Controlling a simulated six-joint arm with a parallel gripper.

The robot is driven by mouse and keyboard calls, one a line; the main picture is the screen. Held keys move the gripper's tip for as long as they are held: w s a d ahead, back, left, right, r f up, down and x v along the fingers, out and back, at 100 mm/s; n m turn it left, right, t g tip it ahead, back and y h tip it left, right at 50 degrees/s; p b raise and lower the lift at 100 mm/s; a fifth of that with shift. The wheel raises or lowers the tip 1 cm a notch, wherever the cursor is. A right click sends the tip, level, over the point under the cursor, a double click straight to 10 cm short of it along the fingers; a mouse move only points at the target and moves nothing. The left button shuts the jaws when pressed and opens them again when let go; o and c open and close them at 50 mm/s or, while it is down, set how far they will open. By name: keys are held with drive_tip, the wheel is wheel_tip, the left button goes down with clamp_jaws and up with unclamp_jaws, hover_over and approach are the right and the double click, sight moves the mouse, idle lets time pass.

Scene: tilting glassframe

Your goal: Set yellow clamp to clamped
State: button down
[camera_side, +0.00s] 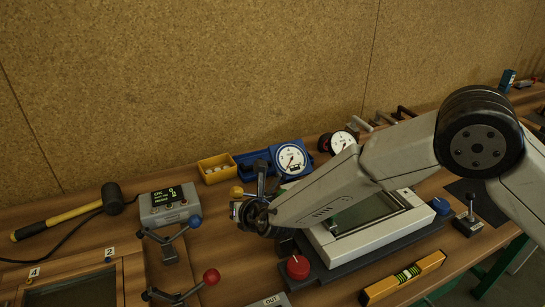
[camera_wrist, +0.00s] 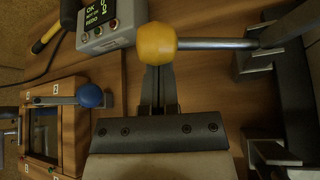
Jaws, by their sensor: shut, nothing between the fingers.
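The yellow clamp shows as a round yellow knob (camera_wrist: 157,43) on a straight metal rod, which runs right to a dark bracket in the wrist view. In the side view its knob (camera_side: 236,191) sits just left of my wrist, which hides most of the clamp. My gripper (camera_wrist: 158,75) is shut and empty. Its fingers point up the wrist picture at the knob, which covers their tips. I cannot tell whether they touch it.
A blue-knobbed clamp (camera_side: 194,221) and a red-knobbed clamp (camera_side: 211,277) stand beside a wooden frame (camera_side: 70,286) at the left. A display box (camera_side: 170,204) and a mallet (camera_side: 111,198) lie behind. A tilting glass frame (camera_side: 350,246) lies under my arm.

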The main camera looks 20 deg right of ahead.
drive_tip(key=shift+d+r, duration=0.25)
drive_tip(key=shift+r, duration=0.35)
drive_tip(key=shift+d+r, duration=0.2)
drive_tip(key=shift+r, duration=0.35)
drive_tip(key=shift+a+f, duration=0.1)
drive_tip(key=shift+f, duration=0.05)
drive_tip(key=s+r, duration=0.1)
drive_tip(key=s, duration=0.8)
drive_tip(key=shift+s+d, duration=0.2)
drive_tip(key=shift+d, duration=0.2)
drive_tip(key=shift+w+f, duration=0.1)
idle(0.5)
